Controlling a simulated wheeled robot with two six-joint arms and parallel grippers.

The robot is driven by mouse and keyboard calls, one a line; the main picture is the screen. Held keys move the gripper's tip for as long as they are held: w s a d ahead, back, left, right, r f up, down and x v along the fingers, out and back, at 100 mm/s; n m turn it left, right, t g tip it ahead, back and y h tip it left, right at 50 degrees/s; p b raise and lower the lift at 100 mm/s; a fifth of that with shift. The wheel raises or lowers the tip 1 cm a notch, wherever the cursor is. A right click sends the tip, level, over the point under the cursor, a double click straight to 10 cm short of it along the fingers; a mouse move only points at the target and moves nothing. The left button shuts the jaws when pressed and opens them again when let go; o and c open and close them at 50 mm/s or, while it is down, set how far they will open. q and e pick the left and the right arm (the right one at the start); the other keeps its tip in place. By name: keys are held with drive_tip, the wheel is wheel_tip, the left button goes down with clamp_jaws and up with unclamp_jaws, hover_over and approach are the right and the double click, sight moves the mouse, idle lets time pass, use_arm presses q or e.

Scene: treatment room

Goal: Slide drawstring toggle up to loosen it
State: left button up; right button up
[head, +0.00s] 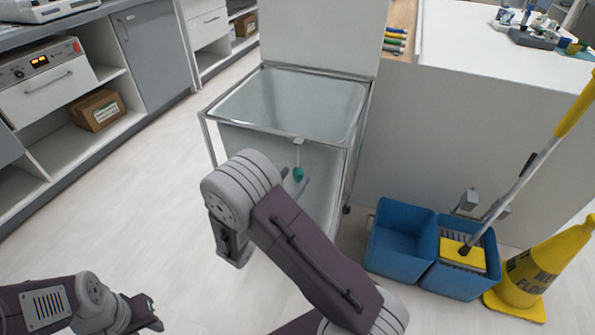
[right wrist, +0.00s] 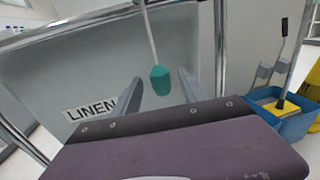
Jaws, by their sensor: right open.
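A teal drawstring toggle (head: 298,174) hangs on a pale cord (head: 299,155) from the front rim of a grey linen hamper (head: 318,160). In the right wrist view the toggle (right wrist: 160,79) sits between the two fingers of my right gripper (right wrist: 160,92), which is open; I cannot tell whether either finger touches it. The cord (right wrist: 150,35) runs up from the toggle. In the head view my right arm hides much of my right gripper (head: 295,186). My left gripper (head: 146,315) is low at the left, away from the hamper; its jaw state is unclear.
The hamper has a metal frame (head: 212,140) and a raised lid (head: 322,35). A LINEN label (right wrist: 92,109) is on its front. Blue mop buckets (head: 400,240) and a yellow wet-floor cone (head: 540,270) stand at right. Cabinets (head: 60,90) line the left; floor between is clear.

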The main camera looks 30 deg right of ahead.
drive_tip(key=p+v, duration=0.1)
drive_tip(key=v, duration=0.5)
drive_tip(key=shift+p, duration=0.3)
